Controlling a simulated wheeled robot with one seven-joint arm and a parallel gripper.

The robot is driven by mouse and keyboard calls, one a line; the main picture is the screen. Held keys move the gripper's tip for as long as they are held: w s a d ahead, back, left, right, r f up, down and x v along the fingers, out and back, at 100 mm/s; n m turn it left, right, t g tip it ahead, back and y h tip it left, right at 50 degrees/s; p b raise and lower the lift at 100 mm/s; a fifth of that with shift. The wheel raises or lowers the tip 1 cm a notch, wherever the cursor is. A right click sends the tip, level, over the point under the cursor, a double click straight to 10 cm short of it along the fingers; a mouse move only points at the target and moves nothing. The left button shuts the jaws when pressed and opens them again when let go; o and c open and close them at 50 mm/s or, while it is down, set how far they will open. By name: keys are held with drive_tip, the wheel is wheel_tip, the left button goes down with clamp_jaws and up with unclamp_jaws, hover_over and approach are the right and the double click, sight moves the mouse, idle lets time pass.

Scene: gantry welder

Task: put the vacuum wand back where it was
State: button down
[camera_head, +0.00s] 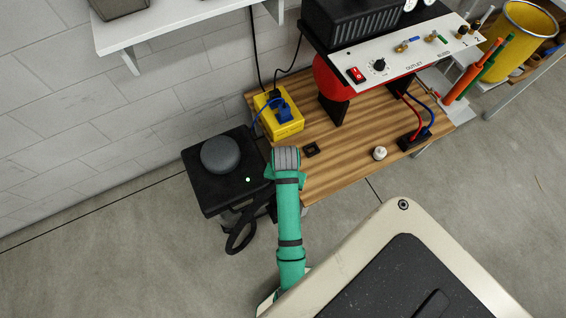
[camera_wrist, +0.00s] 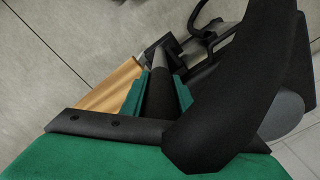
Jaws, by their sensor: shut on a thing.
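My gripper (camera_wrist: 158,90) shows in the wrist view, its two green fingers on either side of a dark tube, the vacuum wand (camera_wrist: 160,98). It is shut on the wand, whose narrower grey end points away from my wrist. In the head view the arm's end hides the gripper and most of the wand. The vacuum, a black box (camera_head: 196,187) with a grey round top (camera_head: 220,155), stands left of the bench. Its black hose (camera_head: 238,238) loops down beside it. A thick black curved piece, apparently the hose (camera_wrist: 225,95), fills the wrist view's right side.
The wooden bench (camera_head: 335,165) carries a yellow box (camera_head: 279,115), a small black block (camera_head: 311,149), a white knob (camera_head: 379,153) and the welder's panel (camera_head: 410,50). A shelf (camera_head: 170,28) juts from the wall above the vacuum. Floor at lower left is clear.

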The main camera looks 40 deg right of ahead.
wheel_tip(320, 180, down, 7)
drive_tip(key=w, duration=0.1)
drive_tip(key=shift+w+d, duration=0.2)
idle(0.5)
drive_tip(key=shift+f, duration=0.1)
drive_tip(key=c, duration=1.4)
unclamp_jaws()
wheel_tip(320, 180, up, 8)
drive_tip(key=shift+f, duration=0.1)
